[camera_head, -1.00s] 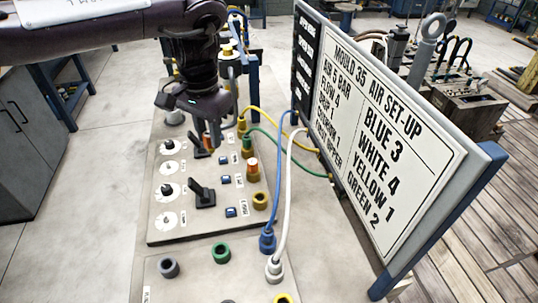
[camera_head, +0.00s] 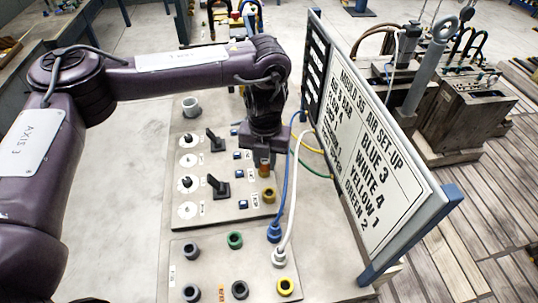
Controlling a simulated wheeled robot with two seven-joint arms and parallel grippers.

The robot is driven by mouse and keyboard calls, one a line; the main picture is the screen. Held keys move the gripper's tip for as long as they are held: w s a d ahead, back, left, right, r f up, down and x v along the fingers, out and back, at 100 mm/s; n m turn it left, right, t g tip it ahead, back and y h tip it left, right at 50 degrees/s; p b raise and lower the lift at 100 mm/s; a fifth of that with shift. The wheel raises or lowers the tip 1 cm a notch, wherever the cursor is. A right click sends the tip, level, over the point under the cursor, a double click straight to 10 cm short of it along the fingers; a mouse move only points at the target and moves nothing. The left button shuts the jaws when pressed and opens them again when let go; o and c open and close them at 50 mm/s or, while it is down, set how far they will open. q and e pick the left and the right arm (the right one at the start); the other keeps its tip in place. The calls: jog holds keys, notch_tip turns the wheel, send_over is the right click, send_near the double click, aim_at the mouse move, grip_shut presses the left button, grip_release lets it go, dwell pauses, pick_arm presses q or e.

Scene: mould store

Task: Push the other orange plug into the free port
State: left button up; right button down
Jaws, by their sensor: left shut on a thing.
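My left gripper (camera_head: 264,150) points down over the right side of the sloped grey panel (camera_head: 240,220). It is shut on an orange plug. Orange (camera_head: 264,170) shows at and just below its fingertips, in line with a port of the right column. The gripper overlaps the other orange plug's place, so I cannot tell the two plugs apart or whether the held one touches a port. A brass-coloured port (camera_head: 267,195) just nearer to me is empty. My right gripper is not in view.
Black levers (camera_head: 218,186) rise left of the ports. A sign board (camera_head: 372,150) stands along the right. A nearer panel has several coloured ports, including green (camera_head: 235,240) and yellow (camera_head: 285,287).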

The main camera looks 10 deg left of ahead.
pick_arm(q)
jog(key=m, duration=0.2)
jog(key=m+p, duration=0.1)
jog(key=m, duration=0.1)
jog(key=shift+s+d, duration=0.35)
jog(key=shift+d, duration=0.05)
jog(key=f+m+b, duration=0.1)
jog(key=f+b, duration=0.1)
jog(key=f, duration=0.1)
jog(key=f+m+b, duration=0.1)
jog(key=f+b, duration=0.1)
jog(key=shift+s+d+f+m, duration=0.15)
jog(key=shift+d+f+m, duration=0.1)
jog(key=shift+m, duration=0.05)
jog(key=shift+f+b, duration=0.3)
jog(key=shift+f, duration=0.15)
jog(key=shift+f, duration=0.1)
